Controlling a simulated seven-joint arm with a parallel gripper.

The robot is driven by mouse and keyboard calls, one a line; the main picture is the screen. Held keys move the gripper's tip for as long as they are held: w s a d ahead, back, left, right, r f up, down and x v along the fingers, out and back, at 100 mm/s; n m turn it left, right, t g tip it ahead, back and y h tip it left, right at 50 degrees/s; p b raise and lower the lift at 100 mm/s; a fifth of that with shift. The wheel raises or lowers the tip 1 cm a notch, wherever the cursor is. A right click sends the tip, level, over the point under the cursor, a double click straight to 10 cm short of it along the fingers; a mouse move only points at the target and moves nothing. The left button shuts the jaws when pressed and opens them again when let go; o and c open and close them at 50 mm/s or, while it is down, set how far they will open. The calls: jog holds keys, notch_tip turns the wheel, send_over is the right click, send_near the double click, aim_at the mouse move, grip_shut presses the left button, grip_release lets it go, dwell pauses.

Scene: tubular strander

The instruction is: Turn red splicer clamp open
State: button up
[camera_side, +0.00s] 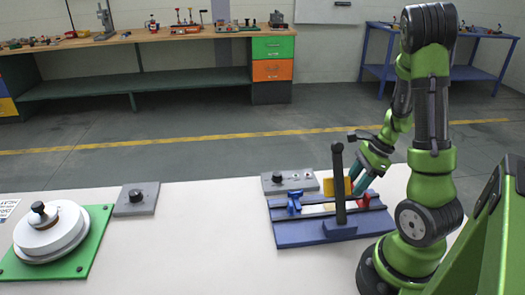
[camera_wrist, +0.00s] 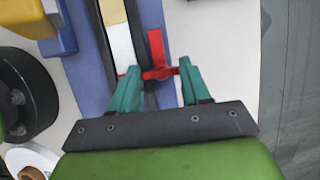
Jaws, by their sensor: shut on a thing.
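The red splicer clamp (camera_side: 364,200) sits at the right end of the blue splicer base (camera_side: 300,235). In the wrist view the red clamp (camera_wrist: 156,50) shows an upright lever above a short crossbar. My gripper (camera_side: 359,186) reaches down to it from the right. In the wrist view the teal fingertips of my gripper (camera_wrist: 160,74) lie on either side of the crossbar and are shut on the clamp. A blue clamp (camera_side: 294,203) stands at the left end of the base. A pale strip (camera_wrist: 118,38) runs along the base.
A tall black lever (camera_side: 339,180) rises close left of my gripper, with a yellow block (camera_side: 329,188) behind it. A grey knob box (camera_side: 290,181) stands behind the base. A green plate (camera_side: 100,226) with white discs lies far left. The table's middle is clear.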

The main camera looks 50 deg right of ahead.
jog(key=o, duration=1.1)
jog(key=shift+c, duration=0.2)
jog(key=v, duration=1.7)
jog(key=shift+d+f, duration=0.1)
